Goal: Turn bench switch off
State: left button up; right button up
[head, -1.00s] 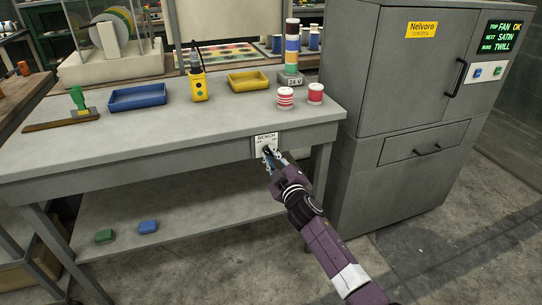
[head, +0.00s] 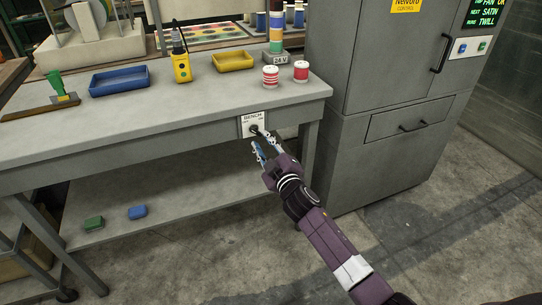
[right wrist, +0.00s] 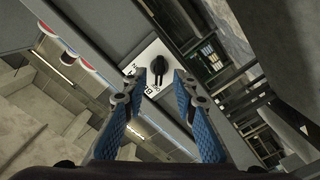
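The bench switch is a white plate (head: 247,123) marked BENCH with a black knob, on the front apron of the grey bench. In the right wrist view the black knob (right wrist: 158,70) is seen almost head-on, in front of the gap between the fingers. Its small position labels are too small to read, so I cannot tell its setting. My right gripper (head: 263,144) is open and empty, its blue-padded fingers spread just in front of and below the plate. It also shows in the right wrist view (right wrist: 159,88). My left gripper is out of view.
The grey bench (head: 190,113) carries a blue tray (head: 119,81), a yellow tray (head: 233,61), a yellow handheld device (head: 181,68) and two red-and-white spools (head: 285,74) near the corner above the switch. A grey cabinet (head: 375,145) stands to the right. The floor in front is clear.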

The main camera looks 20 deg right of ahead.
jog(key=s, duration=0.7)
jog(key=shift+s+d, duration=0.15)
jog(key=shift+s, duration=0.25)
